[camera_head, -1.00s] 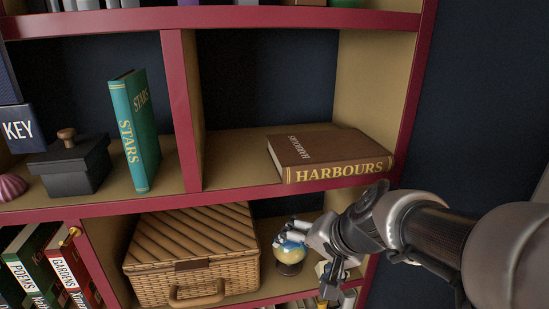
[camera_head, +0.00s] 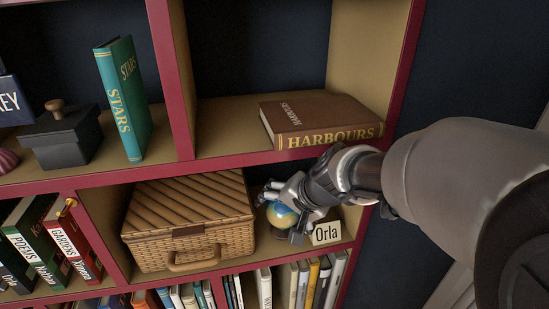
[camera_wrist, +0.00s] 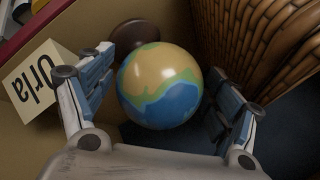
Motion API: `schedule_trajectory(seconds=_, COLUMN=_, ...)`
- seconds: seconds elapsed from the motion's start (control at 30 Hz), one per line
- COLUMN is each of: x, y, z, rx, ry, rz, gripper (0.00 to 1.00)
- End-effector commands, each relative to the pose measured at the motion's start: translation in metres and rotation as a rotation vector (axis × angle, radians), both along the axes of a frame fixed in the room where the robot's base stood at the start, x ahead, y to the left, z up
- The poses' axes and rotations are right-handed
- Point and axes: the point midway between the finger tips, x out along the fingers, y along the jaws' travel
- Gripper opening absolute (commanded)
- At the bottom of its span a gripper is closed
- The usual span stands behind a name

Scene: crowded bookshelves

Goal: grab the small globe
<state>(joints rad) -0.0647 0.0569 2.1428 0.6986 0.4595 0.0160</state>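The small globe (camera_wrist: 160,86) is blue and tan on a dark round base (camera_wrist: 134,36). In the head view the globe (camera_head: 282,214) stands in the lower right compartment, partly hidden by my gripper (camera_head: 268,194). In the wrist view my gripper (camera_wrist: 162,95) is open, with one finger on each side of the globe. The right finger is very close to the ball, and I cannot tell if it touches. A gap shows between the left finger and the ball.
A wicker basket (camera_head: 190,225) stands close on the globe's left. A small "Orla" sign (camera_head: 327,233) stands on its right; it also shows in the wrist view (camera_wrist: 38,82). The shelf board with the "Harbours" book (camera_head: 320,118) is above. Books line the shelf below.

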Motion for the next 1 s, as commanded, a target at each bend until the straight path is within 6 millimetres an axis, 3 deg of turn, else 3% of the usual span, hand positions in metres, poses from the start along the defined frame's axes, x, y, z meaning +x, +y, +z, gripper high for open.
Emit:
schedule_trajectory(seconds=0.57, x=-0.0002, y=-0.0002, z=0.0000, rx=0.000, ry=0.000, rz=0.000, gripper=0.40)
schedule_trajectory(seconds=1.0, x=-0.0067, y=-0.0047, z=0.0091, rx=0.001, ry=-0.002, rz=-0.001, gripper=0.39)
